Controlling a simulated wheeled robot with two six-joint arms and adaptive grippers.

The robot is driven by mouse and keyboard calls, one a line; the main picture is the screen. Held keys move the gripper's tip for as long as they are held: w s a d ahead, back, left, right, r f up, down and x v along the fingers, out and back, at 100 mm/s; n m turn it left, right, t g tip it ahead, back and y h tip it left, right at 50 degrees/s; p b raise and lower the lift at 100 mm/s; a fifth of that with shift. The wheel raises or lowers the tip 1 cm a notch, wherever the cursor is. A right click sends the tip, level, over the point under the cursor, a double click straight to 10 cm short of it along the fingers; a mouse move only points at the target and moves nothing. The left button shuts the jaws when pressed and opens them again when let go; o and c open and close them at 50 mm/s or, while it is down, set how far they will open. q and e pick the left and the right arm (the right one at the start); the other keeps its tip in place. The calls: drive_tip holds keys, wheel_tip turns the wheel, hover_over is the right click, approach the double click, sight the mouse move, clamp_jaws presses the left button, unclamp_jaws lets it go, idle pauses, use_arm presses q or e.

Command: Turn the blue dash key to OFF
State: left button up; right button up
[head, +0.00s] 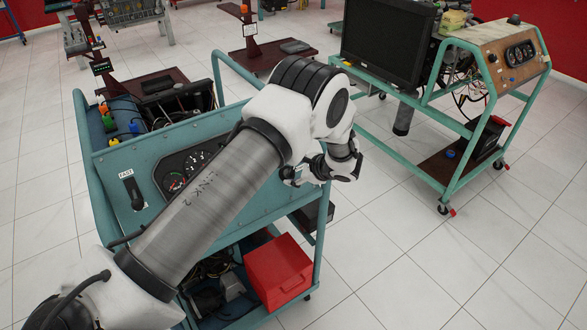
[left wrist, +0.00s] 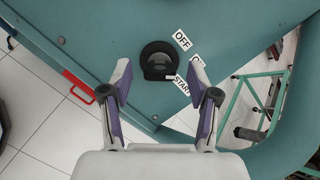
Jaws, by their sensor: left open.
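The dash key switch (left wrist: 158,55) is a dark round knob on the teal panel, and I see no clear blue on it. Labels OFF (left wrist: 182,40), a partly hidden one below it, and START (left wrist: 182,86) lie to its right. Which label the key points at I cannot tell. In the left wrist view my left gripper (left wrist: 158,70) is open, its fingers on either side of the key with a gap to each. In the head view my left gripper (head: 318,172) is over the right end of the dash panel (head: 235,165), and the key is hidden. My right gripper is out of view.
The panel carries gauges (head: 185,165) and a lever marked FAST (head: 132,190). A red box (head: 278,272) sits on the cart's lower shelf. A second teal cart with a black screen (head: 386,40) stands at the back right. Tiled floor between the carts is clear.

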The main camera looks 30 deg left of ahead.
use_arm(q)
drive_tip(key=shift+x, duration=0.85)
drive_tip(key=shift+w+a+f, duration=0.1)
drive_tip(key=shift+a+f, duration=0.1)
drive_tip(key=shift+f, duration=0.05)
drive_tip(key=shift+d+r, duration=0.1)
drive_tip(key=shift+c, duration=0.7)
clamp_jaws()
